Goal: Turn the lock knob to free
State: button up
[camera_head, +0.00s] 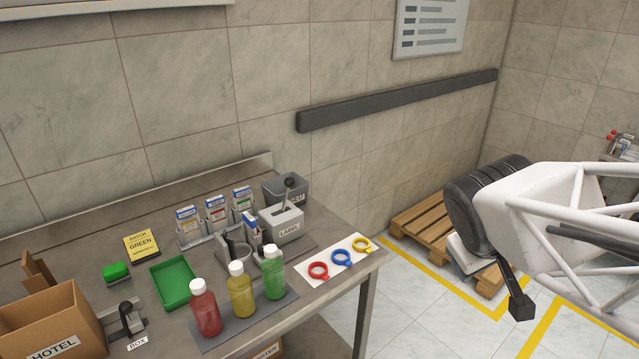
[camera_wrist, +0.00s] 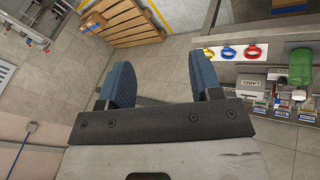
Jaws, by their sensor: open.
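I cannot make out a lock knob for certain in either view. A distant fixture with small red parts (camera_head: 616,136) stands at the far right edge of the head view, too small to read. A metal frame with small items (camera_wrist: 30,25) shows at the top left of the wrist view, also unclear. My gripper (camera_wrist: 162,70) is open and empty in the wrist view, its two blue pads wide apart over bare floor. It touches nothing there. In the head view I cannot clearly see its fingers.
A steel bench (camera_head: 375,258) holds three bottles (camera_head: 240,290), three coloured rings (camera_head: 342,257), a green tray (camera_head: 173,283), a LABEL box (camera_head: 281,222) and a cardboard HOTEL box (camera_head: 50,325). A wooden pallet (camera_head: 425,222) lies by the wall. Floor between is clear.

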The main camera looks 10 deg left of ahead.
jog(key=w+a+r+n+t, duration=0.1)
jog(key=w+a+n+t, duration=0.15)
jog(key=w+n, duration=0.4)
jog(key=w+a+r+n+t, duration=0.2)
jog(key=w+a+n, duration=0.2)
jog(key=w, duration=0.5)
jog(key=w+a+f+n+t+y, duration=0.15)
jog(key=w+a+n+y, duration=0.25)
jog(key=w+a+n, duration=0.55)
jog(key=w+a+f+n+g+y, duration=0.1)
jog(key=a+f+n+g+y, duration=0.1)
jog(key=a+f+n, duration=0.35)
jog(key=w+a+f+n+g+y, duration=0.1)
jog(key=a+f+n+g+y, duration=0.1)
jog(key=a+n, duration=0.7)
jog(key=s+a+f+n+g+h, duration=0.1)
jog(key=s+a+f+n+g, duration=0.2)
jog(key=a+f+n, duration=0.6)
notch_tip(320, 180, down, 2)
jog(key=shift+a+g, duration=1)
jog(key=shift+w+f, duration=0.1)
jog(key=shift+f, duration=0.05)
jog(key=shift+x, duration=3.8)
